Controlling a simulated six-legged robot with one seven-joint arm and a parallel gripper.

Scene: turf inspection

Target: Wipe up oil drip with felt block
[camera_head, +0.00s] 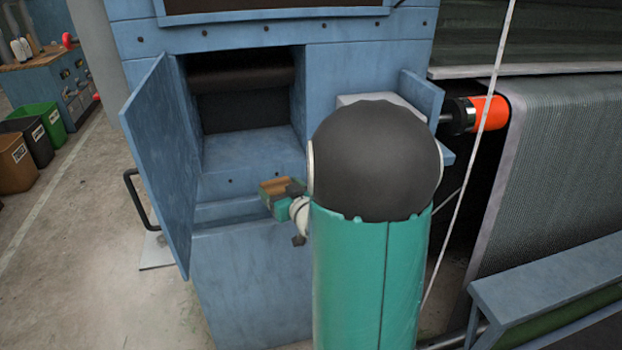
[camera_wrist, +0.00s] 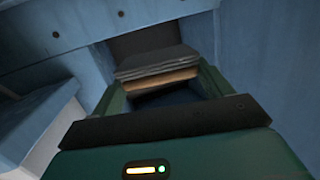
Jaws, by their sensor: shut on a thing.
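My gripper (camera_head: 284,194) is shut on the felt block (camera_head: 276,186), in front of the open cabinet's recess and partly behind my own arm in the head view. In the wrist view the felt block (camera_wrist: 158,76) shows a dark grey layer over a tan layer, between the green fingers of my gripper (camera_wrist: 160,84). I cannot make out an oil drip in either view. Part of the cabinet front is hidden behind my arm.
The blue cabinet (camera_head: 235,275) has a door (camera_head: 160,165) swung open on the left, with a black handle (camera_head: 135,200). Inside is a dark roller (camera_head: 240,78) above a blue ledge (camera_head: 250,150). A white cord (camera_head: 480,135) and an orange cylinder (camera_head: 490,112) are at right. Open floor (camera_head: 85,250) lies left.

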